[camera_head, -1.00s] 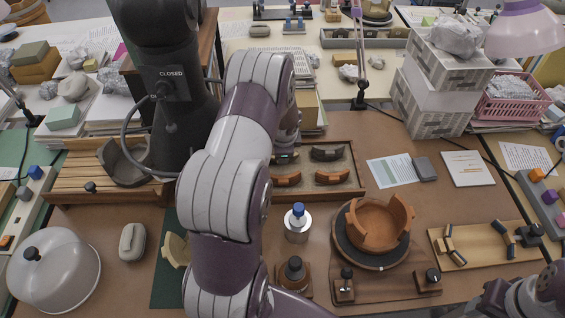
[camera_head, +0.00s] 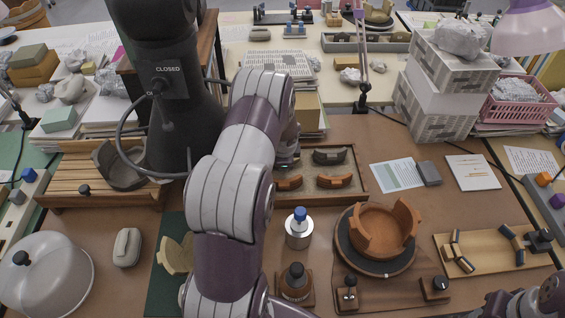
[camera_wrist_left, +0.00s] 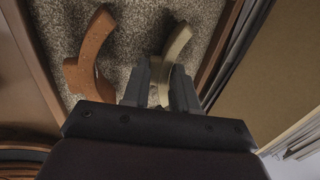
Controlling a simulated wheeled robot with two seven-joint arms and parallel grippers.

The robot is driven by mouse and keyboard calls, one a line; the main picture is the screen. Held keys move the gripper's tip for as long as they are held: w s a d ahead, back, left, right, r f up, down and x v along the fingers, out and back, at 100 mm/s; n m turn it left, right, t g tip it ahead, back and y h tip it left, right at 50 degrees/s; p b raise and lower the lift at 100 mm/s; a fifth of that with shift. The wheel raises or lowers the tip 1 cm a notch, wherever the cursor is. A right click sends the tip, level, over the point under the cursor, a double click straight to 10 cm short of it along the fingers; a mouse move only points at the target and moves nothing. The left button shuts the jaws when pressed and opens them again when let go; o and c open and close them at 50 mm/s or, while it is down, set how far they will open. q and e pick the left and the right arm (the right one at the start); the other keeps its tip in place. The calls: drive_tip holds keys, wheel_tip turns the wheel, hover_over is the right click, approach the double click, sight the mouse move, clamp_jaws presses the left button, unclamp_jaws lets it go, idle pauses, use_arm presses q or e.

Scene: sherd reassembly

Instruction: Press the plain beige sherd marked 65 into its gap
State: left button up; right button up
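In the left wrist view a plain beige, curved sherd (camera_wrist_left: 178,42) stands in a lined tray between the two fingers of my left gripper (camera_wrist_left: 163,88). I cannot tell whether the fingers press on it, and no number is readable. In the head view my left arm hides that gripper and the sherd. The orange-brown bowl (camera_head: 373,244), with gaps in its wall, sits on a dark round turntable (camera_head: 343,240) right of my arm. My right gripper's fingers do not show; only part of my right arm is at the bottom right corner.
The sherd tray (camera_head: 361,170) also holds a dark sherd (camera_head: 330,157) and orange sherds (camera_head: 334,181). A blue-topped jar (camera_head: 299,232) and a dark bottle (camera_head: 295,281) stand between my arm and the turntable. A wooden board (camera_head: 480,245) with small parts lies at the right.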

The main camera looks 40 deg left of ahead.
use_arm(q)
drive_tip(key=shift+r+p, duration=3.4)
drive_tip(key=shift+r, duration=0.15)
drive_tip(key=shift+f, duration=0.1)
